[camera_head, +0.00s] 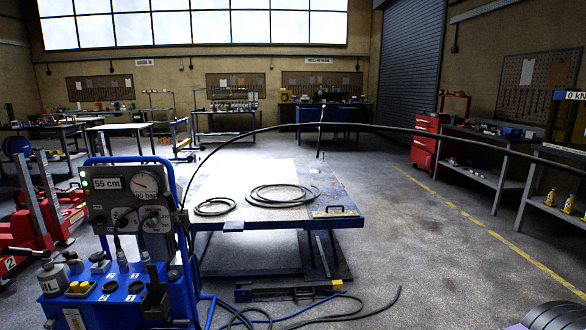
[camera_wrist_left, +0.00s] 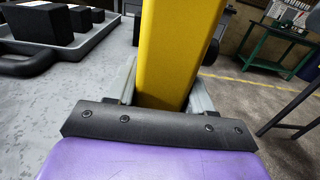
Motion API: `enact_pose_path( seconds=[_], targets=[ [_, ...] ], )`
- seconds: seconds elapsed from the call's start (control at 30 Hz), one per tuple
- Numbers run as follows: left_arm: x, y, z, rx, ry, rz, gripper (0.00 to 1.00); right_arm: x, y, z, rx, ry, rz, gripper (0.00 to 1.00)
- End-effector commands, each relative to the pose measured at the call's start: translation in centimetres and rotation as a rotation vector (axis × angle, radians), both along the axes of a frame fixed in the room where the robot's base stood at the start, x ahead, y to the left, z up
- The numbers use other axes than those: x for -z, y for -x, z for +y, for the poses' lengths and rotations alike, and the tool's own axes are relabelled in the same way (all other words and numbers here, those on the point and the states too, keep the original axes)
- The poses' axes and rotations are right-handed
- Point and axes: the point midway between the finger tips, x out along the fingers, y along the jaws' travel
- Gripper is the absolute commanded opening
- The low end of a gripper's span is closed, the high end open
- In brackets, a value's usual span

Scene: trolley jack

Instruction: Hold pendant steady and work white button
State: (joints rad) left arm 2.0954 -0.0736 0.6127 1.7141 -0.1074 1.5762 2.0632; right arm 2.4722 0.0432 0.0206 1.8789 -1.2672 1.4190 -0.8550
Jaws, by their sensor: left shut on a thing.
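In the left wrist view a long yellow body (camera_wrist_left: 180,38), which looks like the pendant's housing, stands between the grey fingers of my left gripper (camera_wrist_left: 163,88). The gripper is shut on it, with a finger along each side. The yellow body runs up out of the top of the picture; its lower end is hidden behind the black bar of the gripper. No white button shows on the visible face. Neither gripper is in the head view, and my right gripper is in no view.
In the head view a blue control stand (camera_head: 120,287) reads "55 cm" at front left. A blue lift table (camera_head: 325,188) carries coiled hoses. A yellow-black bar (camera_head: 290,290) and loose hoses lie on the floor. The floor at right is mostly clear.

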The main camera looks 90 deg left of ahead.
Motion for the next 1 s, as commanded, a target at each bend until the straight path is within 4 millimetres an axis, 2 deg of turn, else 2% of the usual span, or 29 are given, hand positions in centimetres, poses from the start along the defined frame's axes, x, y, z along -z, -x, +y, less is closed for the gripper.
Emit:
enact_pose_path(
  seconds=[0.17, 0.2, 0.27, 0.53, 0.63, 1.0],
  targets=[
    [0.0, 0.0, 0.0, -0.001, 0.0, 0.0, 0.0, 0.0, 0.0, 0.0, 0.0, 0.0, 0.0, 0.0],
    [0.0, 0.0, 0.0, -0.001, 0.0, 0.0, 0.64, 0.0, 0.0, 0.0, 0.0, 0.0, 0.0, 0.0],
    [0.0, 0.0, 0.0, -0.001, 0.0, 0.0, 0.81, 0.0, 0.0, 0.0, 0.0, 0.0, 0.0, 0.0],
    [0.0, 0.1, 0.0, 0.0, 0.0, 0.0, 0.81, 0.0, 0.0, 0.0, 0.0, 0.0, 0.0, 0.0],
    [0.0, 0.8, -0.1, 0.002, 0.0, 0.0, 0.81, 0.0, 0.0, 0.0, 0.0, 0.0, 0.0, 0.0],
    [0.0, 9.6, 0.0, 0.003, -0.002, 0.001, 0.81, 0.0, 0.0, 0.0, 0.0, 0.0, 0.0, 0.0]
  ],
)
